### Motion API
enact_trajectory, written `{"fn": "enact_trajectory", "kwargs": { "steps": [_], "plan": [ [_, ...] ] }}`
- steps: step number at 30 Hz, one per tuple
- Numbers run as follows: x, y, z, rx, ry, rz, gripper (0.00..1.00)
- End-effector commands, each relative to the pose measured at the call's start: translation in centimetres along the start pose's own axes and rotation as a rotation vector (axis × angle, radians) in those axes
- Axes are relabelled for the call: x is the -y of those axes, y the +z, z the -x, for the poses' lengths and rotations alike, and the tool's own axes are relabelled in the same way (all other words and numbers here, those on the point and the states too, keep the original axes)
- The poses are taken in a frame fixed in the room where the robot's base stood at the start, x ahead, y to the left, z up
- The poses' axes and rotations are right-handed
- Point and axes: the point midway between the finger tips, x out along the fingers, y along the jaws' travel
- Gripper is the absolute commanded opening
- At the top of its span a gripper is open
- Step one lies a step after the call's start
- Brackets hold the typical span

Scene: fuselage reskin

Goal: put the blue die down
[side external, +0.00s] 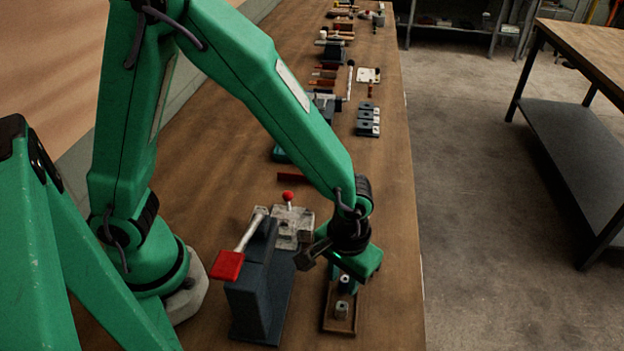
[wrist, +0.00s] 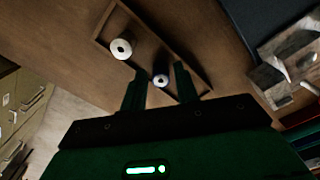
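The blue die (wrist: 160,81) shows between my fingertips in the wrist view, with a pale, holed end and a dark blue-black body. In the side view it is the small piece (side external: 344,283) just under my gripper (side external: 345,272), at the far part of a shallow wooden tray (side external: 327,318). My gripper also shows in the wrist view (wrist: 161,72); its two fingers stand apart, with a gap on each side of the die. The die looks upright over the tray. I cannot tell whether its base touches the tray floor.
A pale holed die (side external: 341,310) stands in the near part of the tray. Left of the tray is a dark blue press (side external: 255,290) with a red-ended lever (side external: 228,265). A grey metal block (side external: 292,228) stands behind. Bare bench lies right of the tray, up to the bench edge.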

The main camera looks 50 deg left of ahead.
Motion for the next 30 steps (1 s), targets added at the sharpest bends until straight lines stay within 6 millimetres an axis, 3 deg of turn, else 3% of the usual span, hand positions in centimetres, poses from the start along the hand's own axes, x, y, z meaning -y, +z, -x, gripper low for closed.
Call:
{"fn": "enact_trajectory", "kwargs": {
  "steps": [17, 23, 30],
  "plan": [
    [0.0, 0.0, 0.8, -0.001, 0.001, 0.0, 0.41],
    [-0.1, -0.1, 2.5, -0.003, 0.003, 0.0, 0.41],
    [-0.1, -0.1, 6.0, -0.004, 0.004, 0.0, 0.41]
  ]
}}
